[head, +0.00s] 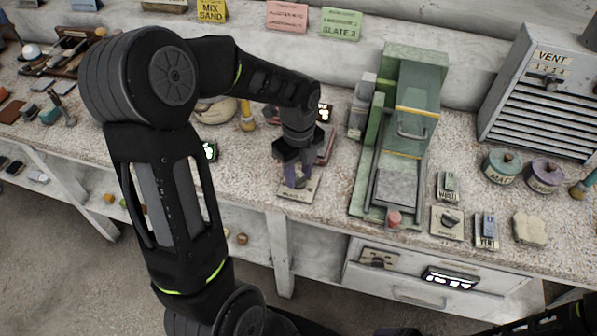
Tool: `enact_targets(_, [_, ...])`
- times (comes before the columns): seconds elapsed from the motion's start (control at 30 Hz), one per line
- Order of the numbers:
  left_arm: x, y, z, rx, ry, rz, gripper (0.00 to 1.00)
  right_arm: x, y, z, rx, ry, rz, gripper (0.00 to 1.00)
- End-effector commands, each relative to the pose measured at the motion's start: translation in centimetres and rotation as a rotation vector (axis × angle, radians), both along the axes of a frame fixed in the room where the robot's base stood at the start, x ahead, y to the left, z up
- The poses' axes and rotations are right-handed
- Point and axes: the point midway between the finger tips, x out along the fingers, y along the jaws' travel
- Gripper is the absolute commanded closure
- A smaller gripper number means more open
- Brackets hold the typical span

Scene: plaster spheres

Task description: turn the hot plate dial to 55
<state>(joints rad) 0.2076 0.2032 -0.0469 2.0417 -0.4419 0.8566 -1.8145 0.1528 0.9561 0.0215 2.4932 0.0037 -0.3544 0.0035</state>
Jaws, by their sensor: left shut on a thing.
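My left gripper (297,182) reaches down from the left onto a small pale control plate (299,194) on the speckled bench. Its purple-grey fingers are shut on the dial there, which they mostly hide. The dial's setting and scale cannot be read. A dark reddish flat unit, apparently the hot plate (327,149), sits just behind and right of the gripper, partly covered by it. A small lit display (323,113) stands behind; its digits are too small to read. Of my right arm only dark parts show at the bottom right edge; its gripper is not seen.
A green machine (411,100) with a handle stands right of the gripper. Small switch plates, including a knob plate (447,222), lie farther right, near two lidded jars (502,165). Another small display (209,151) stands left. A grey louvred vent box (545,90) is at the back right.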

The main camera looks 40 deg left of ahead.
Motion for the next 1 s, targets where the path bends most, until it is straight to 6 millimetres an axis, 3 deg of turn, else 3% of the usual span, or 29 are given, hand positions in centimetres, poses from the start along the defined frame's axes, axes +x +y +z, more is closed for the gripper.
enact_targets(0.03, [0.1, 0.0, 0.1, 0.001, -0.004, 0.000, 1.00, 0.0, 0.0, 0.0, 0.000, 0.000, 0.000, 0.11])
enact_targets(0.07, [0.1, 0.0, 0.1, 0.001, -0.004, 0.000, 0.61, 0.0, 0.0, 0.0, 0.000, 0.000, 0.000, 0.11])
enact_targets(0.3, [0.1, 0.0, 0.1, 0.000, -0.002, 0.001, 0.42, 0.0, 0.0, 0.0, 0.000, 0.000, 0.000, 0.11])
enact_targets(0.67, [0.1, 0.0, 0.5, 0.000, -0.002, 0.001, 0.42, 0.0, 0.0, -0.1, 0.000, 0.000, 0.000, 0.11])
enact_targets(1.0, [0.1, 0.0, 5.6, 0.001, -0.007, 0.001, 0.42, 0.1, 0.0, -0.5, 0.002, -0.002, 0.001, 0.11])
